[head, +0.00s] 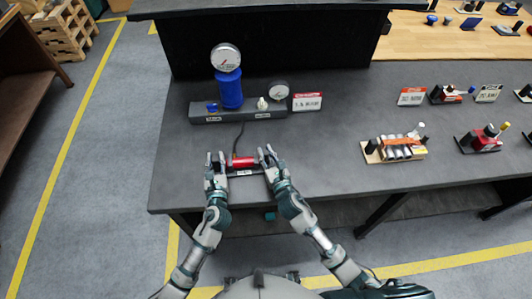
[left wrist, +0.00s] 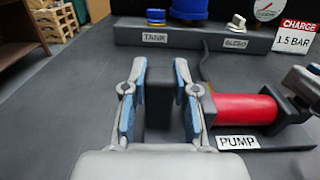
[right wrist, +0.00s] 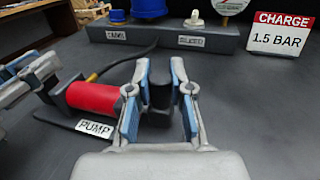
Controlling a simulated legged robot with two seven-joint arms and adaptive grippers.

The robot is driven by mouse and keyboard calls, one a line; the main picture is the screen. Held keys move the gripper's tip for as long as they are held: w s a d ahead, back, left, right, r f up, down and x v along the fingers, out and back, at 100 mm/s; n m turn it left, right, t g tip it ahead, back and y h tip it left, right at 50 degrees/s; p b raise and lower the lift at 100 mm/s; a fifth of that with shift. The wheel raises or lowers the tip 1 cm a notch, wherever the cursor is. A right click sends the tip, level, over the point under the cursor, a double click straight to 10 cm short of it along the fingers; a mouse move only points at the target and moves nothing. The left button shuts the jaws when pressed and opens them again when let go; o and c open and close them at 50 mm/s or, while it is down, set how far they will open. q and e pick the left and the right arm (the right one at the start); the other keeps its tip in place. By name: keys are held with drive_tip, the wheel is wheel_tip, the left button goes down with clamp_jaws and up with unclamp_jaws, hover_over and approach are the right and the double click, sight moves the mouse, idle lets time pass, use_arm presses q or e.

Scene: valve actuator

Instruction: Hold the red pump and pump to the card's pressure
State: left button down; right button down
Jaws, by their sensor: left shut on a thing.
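The red pump (head: 243,162) lies near the bench's front edge, its PUMP label (left wrist: 238,142) facing me. My left gripper (head: 216,160) is shut on the black block (left wrist: 158,95) at the pump's left end. My right gripper (head: 267,156) has its fingers on either side of the black handle (right wrist: 160,95) at the right end; whether they grip it is unclear. The blue tank (head: 229,92) stands on a grey base behind, with a large gauge (head: 225,57) on top. A smaller gauge (head: 279,91) stands to its right. The charge card (right wrist: 282,35) reads 1.5 BAR. Neither needle is clearly readable.
The grey base (head: 215,117) carries a blue knob (head: 212,107) by TANK and a white knob (head: 262,103) by BLEED. A dark hose (head: 241,135) links base and pump. Other fixtures (head: 395,148) stand to the right. The bench between is clear.

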drive_tip(key=shift+d, duration=0.1)
drive_tip(key=shift+w+d+f, duration=0.1)
drive_tip(key=shift+w+d, duration=0.05)
drive_tip(key=shift+d, duration=2.6)
drive_tip(key=c, duration=1)
unclamp_jaws()
drive_tip(key=shift+s, duration=0.3)
drive_tip(key=v, duration=1.1)
drive_tip(key=shift+s+d, duration=0.15)
drive_tip(key=shift+s, duration=0.05)
